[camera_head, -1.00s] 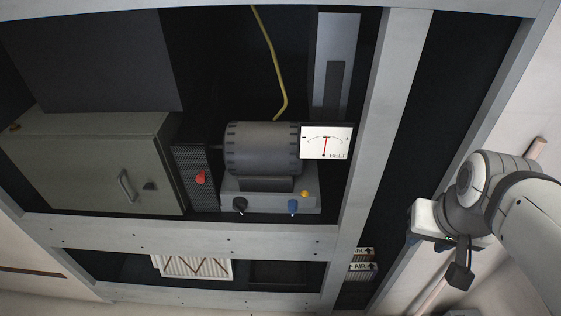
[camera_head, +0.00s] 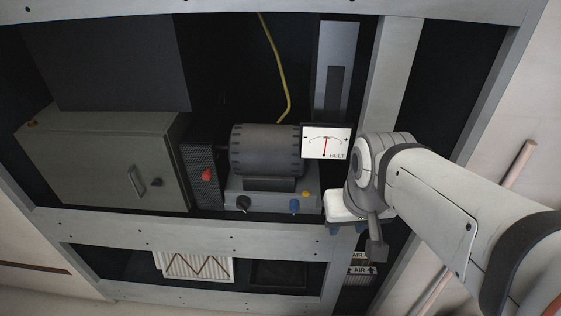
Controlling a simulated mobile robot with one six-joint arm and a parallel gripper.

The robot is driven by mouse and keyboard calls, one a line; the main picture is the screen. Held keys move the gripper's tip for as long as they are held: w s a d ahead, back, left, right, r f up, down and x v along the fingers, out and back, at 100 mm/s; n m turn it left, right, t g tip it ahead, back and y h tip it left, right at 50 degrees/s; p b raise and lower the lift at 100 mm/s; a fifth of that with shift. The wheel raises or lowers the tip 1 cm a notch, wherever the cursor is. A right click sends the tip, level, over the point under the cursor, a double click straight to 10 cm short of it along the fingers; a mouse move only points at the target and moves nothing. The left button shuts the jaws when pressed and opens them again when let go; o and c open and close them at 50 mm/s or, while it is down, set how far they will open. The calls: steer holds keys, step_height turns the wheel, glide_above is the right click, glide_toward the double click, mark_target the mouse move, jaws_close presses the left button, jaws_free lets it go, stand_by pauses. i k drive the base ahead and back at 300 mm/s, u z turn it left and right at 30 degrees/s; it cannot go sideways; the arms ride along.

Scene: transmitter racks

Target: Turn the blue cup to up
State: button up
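The blue cup (camera_head: 294,206) is a small blue part on the front of the grey motor base (camera_head: 260,202), toward its right end. It is too small to tell clearly which way it faces. A yellow button (camera_head: 306,194) sits just above and to the right of it. My gripper (camera_head: 346,229) is to the right of the cup and a little lower, apart from it. Its white body and small bluish finger parts show in front of the rack post. The fingers are mostly hidden, and their opening is unclear.
A black knob (camera_head: 243,203) is on the left of the base, and a red handle (camera_head: 206,175) is on the mesh guard. The BELT gauge (camera_head: 326,143) hangs above my gripper. A metal rack rail (camera_head: 180,236) runs below the motor, and the rack post (camera_head: 393,75) stands right.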

mark_target(293, 203)
steer(key=u, duration=0.1)
steer(key=k, duration=0.35)
steer(key=u, duration=0.1)
steer(key=i, duration=0.5)
steer(key=z, duration=0.35)
steer(key=k, duration=1.55)
steer(key=z, duration=0.55)
steer(key=i, duration=1)
steer(key=u, duration=0.05)
